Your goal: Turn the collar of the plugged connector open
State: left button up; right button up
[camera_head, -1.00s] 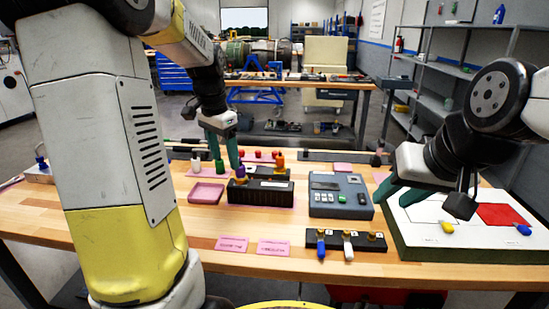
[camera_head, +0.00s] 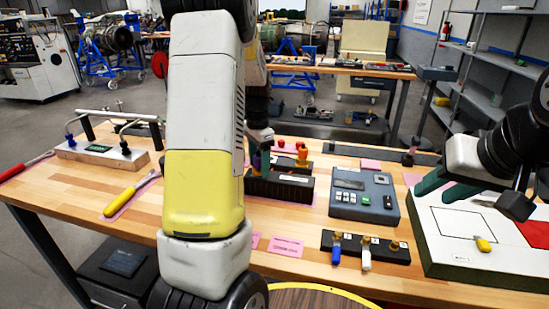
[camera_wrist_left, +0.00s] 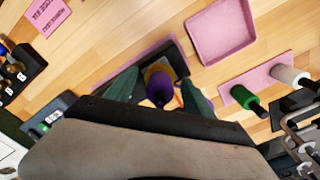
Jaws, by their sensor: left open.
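The purple connector (camera_wrist_left: 159,94) with a gold-brown collar (camera_wrist_left: 156,72) stands plugged in a long black block (camera_head: 280,187). In the left wrist view my left gripper (camera_wrist_left: 160,92) is open, with one green finger on each side of the connector. I cannot tell whether the fingers touch it. In the head view my left arm hides much of this gripper (camera_head: 261,160) and most of the connector. My right gripper (camera_head: 442,190) is over the white board at the right, away from the connector; its finger gap is unclear.
A grey meter box (camera_head: 363,197) stands right of the block. A black strip with blue and white plugs (camera_head: 365,247) lies in front. Orange-topped plugs (camera_head: 301,152) stand behind. The left wrist view shows a pink tray (camera_wrist_left: 220,30) and green plug (camera_wrist_left: 245,97).

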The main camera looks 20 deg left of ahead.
pick_arm(q)
jog(key=shift+f, duration=0.1)
grip_shut()
jog(key=shift+n, duration=0.3)
jog(key=n, duration=0.3)
jog(key=shift+n, duration=0.3)
jog(key=n, duration=0.4)
jog(key=shift+n, duration=0.3)
jog(key=n, duration=0.9)
